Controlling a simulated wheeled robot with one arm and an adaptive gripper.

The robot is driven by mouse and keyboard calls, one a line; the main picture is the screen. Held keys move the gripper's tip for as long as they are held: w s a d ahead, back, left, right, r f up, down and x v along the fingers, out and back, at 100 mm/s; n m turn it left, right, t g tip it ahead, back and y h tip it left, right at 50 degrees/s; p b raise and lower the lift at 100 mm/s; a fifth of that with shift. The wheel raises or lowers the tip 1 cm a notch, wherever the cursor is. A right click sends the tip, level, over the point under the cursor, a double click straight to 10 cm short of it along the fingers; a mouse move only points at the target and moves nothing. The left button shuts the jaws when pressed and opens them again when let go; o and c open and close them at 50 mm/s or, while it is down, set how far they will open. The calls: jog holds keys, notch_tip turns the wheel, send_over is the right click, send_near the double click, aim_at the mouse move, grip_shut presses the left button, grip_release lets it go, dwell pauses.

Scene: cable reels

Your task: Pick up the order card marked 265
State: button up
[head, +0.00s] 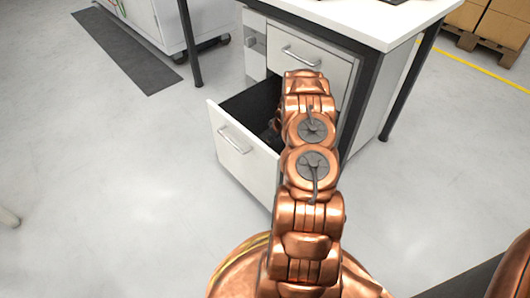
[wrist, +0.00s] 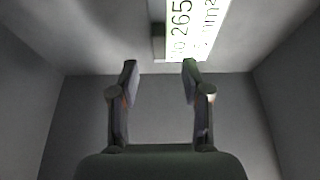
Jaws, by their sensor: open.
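The order card (wrist: 196,30) is white with green edges and shows "No 265" and part of another line. It is at the top of the wrist view, cut off by the frame edge, inside a grey drawer. My gripper (wrist: 160,68) is open and empty, with its fingertips just below the card in the picture. I cannot tell how far the card lies beyond them. In the head view my arm reaches into the open lower drawer (head: 234,158) and hides the card.
A small dark block (wrist: 158,42) touches or adjoins the card's left edge. The drawer walls (wrist: 285,75) close in on both sides. Above the open drawer are a shut drawer (head: 305,57) and a white tabletop (head: 370,22).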

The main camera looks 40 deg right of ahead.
jog(key=x, duration=0.1)
jog(key=b+x, duration=0.1)
jog(key=x, duration=0.1)
jog(key=b+x, duration=0.1)
jog(key=x, duration=0.1)
jog(key=shift+s+f, duration=0.1)
jog(key=shift+s, duration=0.2)
jog(key=shift+c, duration=0.3)
grip_shut()
